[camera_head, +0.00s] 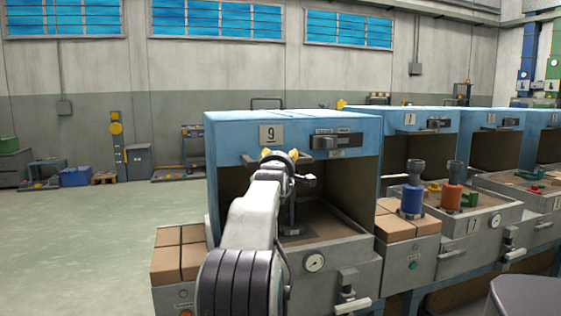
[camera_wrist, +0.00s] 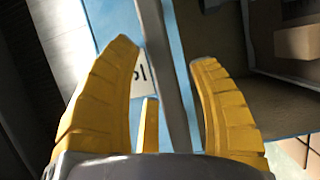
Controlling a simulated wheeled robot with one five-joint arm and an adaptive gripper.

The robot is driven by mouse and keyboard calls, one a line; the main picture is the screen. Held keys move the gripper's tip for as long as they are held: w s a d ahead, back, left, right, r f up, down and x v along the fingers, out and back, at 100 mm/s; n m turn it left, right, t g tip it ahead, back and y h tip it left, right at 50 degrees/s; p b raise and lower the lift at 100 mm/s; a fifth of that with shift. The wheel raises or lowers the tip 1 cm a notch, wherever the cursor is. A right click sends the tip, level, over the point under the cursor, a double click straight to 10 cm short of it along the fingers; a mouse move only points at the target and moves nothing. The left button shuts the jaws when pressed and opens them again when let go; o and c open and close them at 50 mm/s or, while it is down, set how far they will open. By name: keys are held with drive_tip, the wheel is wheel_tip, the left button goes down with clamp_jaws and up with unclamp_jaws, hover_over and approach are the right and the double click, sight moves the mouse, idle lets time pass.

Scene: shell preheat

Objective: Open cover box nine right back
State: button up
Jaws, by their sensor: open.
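Box nine has a blue cover (camera_head: 225,133) with a number plate "9" (camera_head: 271,134). The cover stands over its grey tray (camera_head: 340,252), and its front face is an opening onto the tray. My gripper (camera_head: 279,154) is at the front edge of the cover, just below the plate. Part of the number plate (camera_wrist: 136,75) shows beside the left finger. My arm hides part of the opening.
Brick stacks stand left (camera_head: 178,255) and right (camera_head: 397,222) of the tray. Further right, a neighbouring blue cover (camera_head: 385,120) sits back from its tray (camera_head: 492,220), near blue (camera_head: 411,200) and orange (camera_head: 451,195) tools.

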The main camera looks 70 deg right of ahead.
drive_tip(key=shift+w+d, duration=0.1)
drive_tip(key=shift+d, duration=0.15)
clamp_jaws()
idle(0.6)
